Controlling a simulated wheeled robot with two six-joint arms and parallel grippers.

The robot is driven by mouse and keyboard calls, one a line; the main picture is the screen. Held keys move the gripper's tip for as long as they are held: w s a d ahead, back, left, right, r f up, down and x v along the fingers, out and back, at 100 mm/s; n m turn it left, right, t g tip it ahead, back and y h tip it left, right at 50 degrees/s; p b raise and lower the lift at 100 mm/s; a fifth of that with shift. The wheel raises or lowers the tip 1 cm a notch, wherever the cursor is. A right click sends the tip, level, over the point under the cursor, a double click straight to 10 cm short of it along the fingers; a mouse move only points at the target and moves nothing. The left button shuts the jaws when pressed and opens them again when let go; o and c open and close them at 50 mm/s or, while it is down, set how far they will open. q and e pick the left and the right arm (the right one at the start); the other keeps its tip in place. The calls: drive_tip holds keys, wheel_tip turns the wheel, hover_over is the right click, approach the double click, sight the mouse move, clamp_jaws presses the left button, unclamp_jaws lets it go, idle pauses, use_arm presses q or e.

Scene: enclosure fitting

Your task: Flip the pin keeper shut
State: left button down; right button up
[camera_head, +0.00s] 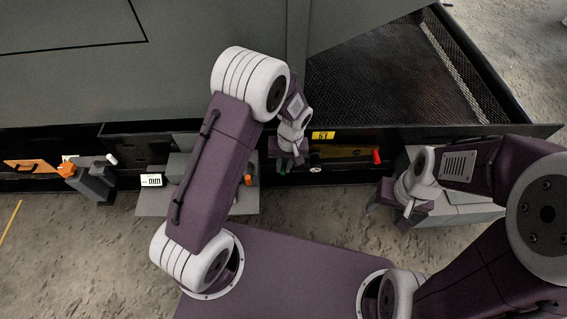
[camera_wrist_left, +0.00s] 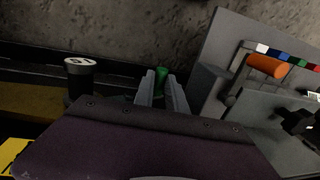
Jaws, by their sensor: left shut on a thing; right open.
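My left gripper (camera_head: 284,163) is at the enclosure's front edge, below the yellow label. My right gripper (camera_head: 388,208) is open and empty, in front of a grey box at the right. A red-ended part (camera_head: 376,156) sits on the front ledge between the grippers.
A grey unit with an orange handle (camera_wrist_left: 266,66) stands beside my left gripper. A black cylinder with a white top (camera_wrist_left: 78,76) stands on its other side. The yellow label (camera_head: 323,135) is on the enclosure's edge. Farther left are a white label (camera_head: 151,180) and an orange-topped grey part (camera_head: 90,180).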

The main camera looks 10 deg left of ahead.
use_arm(q)
drive_tip(key=r+y+p, duration=0.1)
drive_tip(key=y+p, duration=0.1)
drive_tip(key=shift+d+r+g+p, duration=0.1)
drive_tip(key=shift+g+p, duration=0.2)
drive_tip(key=shift+d+r+y+p, duration=0.1)
drive_tip(key=shift+r+y+p, duration=0.05)
drive_tip(key=shift+y+p, duration=0.7)
drive_tip(key=shift+r+g+y, duration=0.1)
drive_tip(key=shift+g+y, duration=0.3)
drive_tip(key=shift+y, duration=0.35)
drive_tip(key=shift+w+d, duration=0.1)
drive_tip(key=c, duration=1.4)
unclamp_jaws()
drive_tip(key=shift+o, duration=0.2)
